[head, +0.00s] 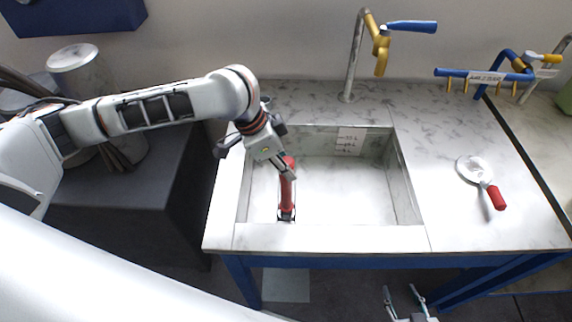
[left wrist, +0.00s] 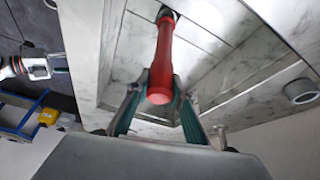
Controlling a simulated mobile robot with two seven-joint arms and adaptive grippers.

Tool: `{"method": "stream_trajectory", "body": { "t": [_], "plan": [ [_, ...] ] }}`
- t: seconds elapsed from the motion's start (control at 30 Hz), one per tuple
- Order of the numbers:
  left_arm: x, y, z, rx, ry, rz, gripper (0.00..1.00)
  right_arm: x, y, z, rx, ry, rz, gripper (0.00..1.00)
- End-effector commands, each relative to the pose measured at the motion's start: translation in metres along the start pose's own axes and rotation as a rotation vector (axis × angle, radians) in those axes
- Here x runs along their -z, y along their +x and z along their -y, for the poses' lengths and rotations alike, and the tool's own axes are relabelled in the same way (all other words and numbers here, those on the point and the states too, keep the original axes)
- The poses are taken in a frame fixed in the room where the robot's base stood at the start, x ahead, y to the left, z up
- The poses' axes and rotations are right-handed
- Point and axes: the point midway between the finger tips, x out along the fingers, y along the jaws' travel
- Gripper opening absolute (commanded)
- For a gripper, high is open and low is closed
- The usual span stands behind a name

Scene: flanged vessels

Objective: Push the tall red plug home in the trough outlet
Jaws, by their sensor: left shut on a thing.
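The tall red plug (head: 287,198) stands in the left part of the marble trough (head: 330,238). Its dark lower end is at the trough floor, around the outlet; whether it is fully seated I cannot tell. My left gripper (head: 289,172) is shut on the plug's upper part, coming from above. In the left wrist view the red plug (left wrist: 172,65) runs from between the fingers (left wrist: 160,95) away to a dark base at the top; the outlet itself is hidden. My right gripper (head: 403,298) is at the bottom edge, empty, its fingers apart.
A tap with a blue lever (head: 411,26) stands behind the trough. A strainer with a red handle (head: 496,197) lies on the right worktop. A blue rack (head: 486,75) stands at the back right. A grey bin (head: 75,65) is at the left. The trough's right part is clear.

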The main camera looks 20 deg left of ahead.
Motion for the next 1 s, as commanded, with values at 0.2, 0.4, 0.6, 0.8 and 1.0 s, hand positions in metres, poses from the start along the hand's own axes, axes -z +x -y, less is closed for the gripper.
{"method": "stream_trajectory", "body": {
  "t": [0.2, 0.4, 0.6, 0.8, 1.0],
  "plan": [
    [0.000, 0.001, 0.000, 0.000, 0.000, 0.000, 0.00, 0.000, 0.000, 0.000, 0.000, 0.000, 0.001, 0.40],
    [-0.002, 0.005, 0.000, -0.001, 0.000, 0.000, 0.00, -0.001, 0.000, -0.001, 0.000, -0.002, 0.001, 0.40],
    [-0.004, 0.010, 0.000, 0.000, 0.000, 0.000, 0.00, -0.002, -0.001, -0.002, 0.000, -0.006, 0.002, 0.40],
    [-0.006, 0.015, 0.000, -0.001, 0.000, 0.000, 0.00, -0.002, -0.001, -0.002, 0.000, -0.007, 0.002, 0.40],
    [-0.009, 0.020, -0.001, -0.001, 0.000, 0.001, 0.00, -0.002, -0.001, -0.001, 0.001, -0.006, 0.003, 0.40]
  ]
}}
